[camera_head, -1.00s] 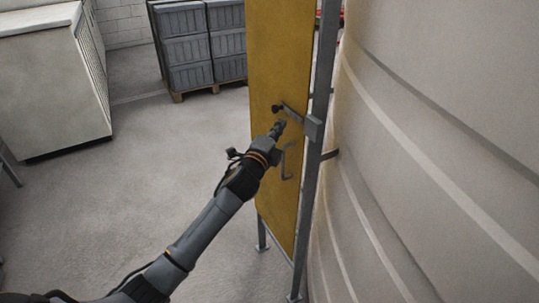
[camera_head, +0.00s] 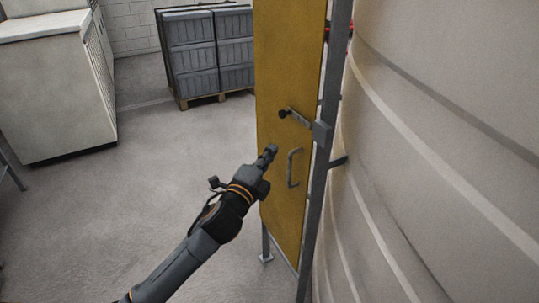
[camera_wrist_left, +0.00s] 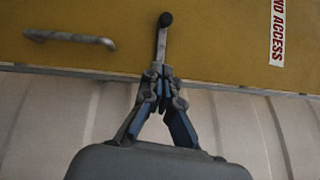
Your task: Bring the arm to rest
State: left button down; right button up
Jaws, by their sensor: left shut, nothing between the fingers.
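My left gripper (camera_head: 270,152) is shut and empty in the head view. It is in front of the yellow panel (camera_head: 284,75), below and left of the latch lever and left of the pull handle. The left wrist view also shows the left gripper (camera_wrist_left: 160,75) with its fingers together. The latch lever (camera_head: 297,117) has a black knob and reaches to a grey block on the post. In the wrist view the lever (camera_wrist_left: 162,40) lies just beyond the fingertips, in line with them. The pull handle (camera_head: 294,167) is fixed to the panel. My right gripper is not in view.
A large ribbed pale tank (camera_head: 440,170) fills the right side, behind a grey metal post (camera_head: 318,170). A pale cabinet (camera_head: 55,85) stands at the left. Grey crates (camera_head: 205,50) on a pallet stand at the back. The floor between is clear.

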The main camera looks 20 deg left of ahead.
pick_arm(q)
notch_tip(320, 180, down, 26)
jog(key=s+a+n+g+y, duration=0.1)
jog(key=s+a+n+g, duration=0.15)
jog(key=n+g, duration=0.25)
jog(key=s+f+n+g, duration=0.2)
jog(key=s+f, duration=0.2)
jog(key=f, duration=0.4)
jog(key=s+f+n+g, duration=0.2)
jog(key=s+f, duration=0.2)
jog(key=f, duration=0.5)
jog(key=s+d+f+n+g, duration=0.1)
jog(key=s+f+n+g, duration=0.1)
jog(key=s+f, duration=0.6)
jog(key=s+d+f+n+g, duration=0.2)
jog(key=s+f, duration=0.6)
jog(key=s, duration=1.2)
jog(key=s+d+f+n+g, duration=0.1)
jog(key=s+f+n+g, duration=0.3)
jog(key=s+f, duration=0.4)
jog(key=s+g, duration=0.1)
jog(key=s, duration=0.5)
jog(key=shift+s+d+f, duration=0.15)
jog(key=shift+s+f, duration=0.15)
jog(key=shift+f, duration=0.05)
